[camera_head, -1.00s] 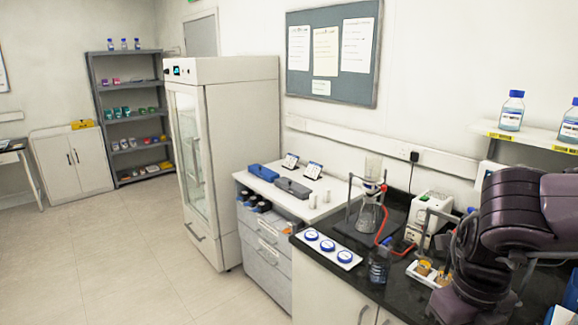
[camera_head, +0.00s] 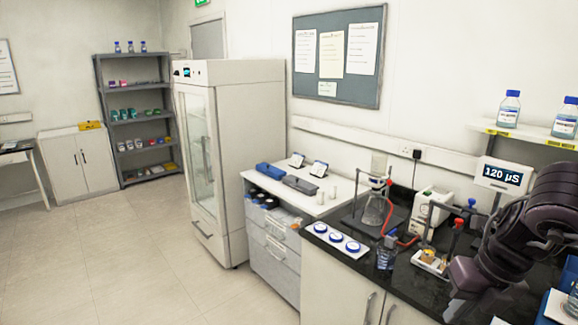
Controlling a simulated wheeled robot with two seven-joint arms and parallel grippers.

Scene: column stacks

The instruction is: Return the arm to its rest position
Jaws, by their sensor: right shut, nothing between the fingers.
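My right arm (camera_head: 545,205), dark purple-grey, comes in at the right edge. It bends down over the front right of the black worktop (camera_head: 425,283). My right gripper (camera_head: 458,306) hangs low at the counter's front edge. My left gripper is not in view.
A column stand with a flask (camera_head: 374,210) and red tubing stands on the worktop. A meter reading 120 µS (camera_head: 503,176) is behind the arm. The floor at left is clear.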

